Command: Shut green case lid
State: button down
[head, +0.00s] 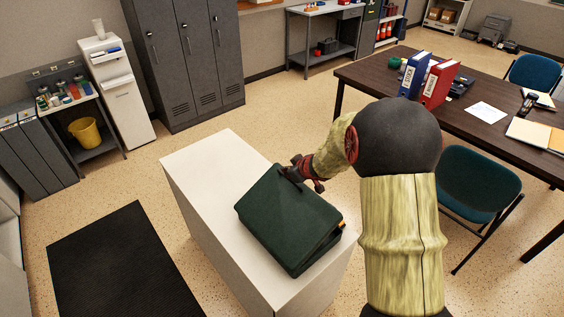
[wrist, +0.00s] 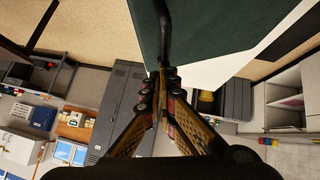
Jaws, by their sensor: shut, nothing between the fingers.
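The dark green case (head: 288,217) lies on a white cabinet. Its lid is down over most of the case but looks slightly raised, with a narrow gap and a bit of orange showing at the right end. My gripper (head: 312,184) is at the far upper edge of the case, close to the lid; I cannot tell whether it touches. In the wrist view the fingers of my gripper (wrist: 160,73) are together with nothing between them, and the green case (wrist: 215,30) fills the upper middle. A dark curved bar shows just beyond the fingertips.
The white cabinet top (head: 205,165) is bare left of the case. A black mat (head: 125,262) lies on the floor to the left. A dark table (head: 480,110) with binders and a teal chair (head: 478,185) stand to the right. Grey lockers (head: 185,60) stand behind.

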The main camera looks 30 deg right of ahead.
jog(key=w+d+f+p, duration=0.2)
jog(key=d+f+p, duration=0.2)
jog(key=d+f, duration=0.3)
jog(key=shift+f, duration=1.45)
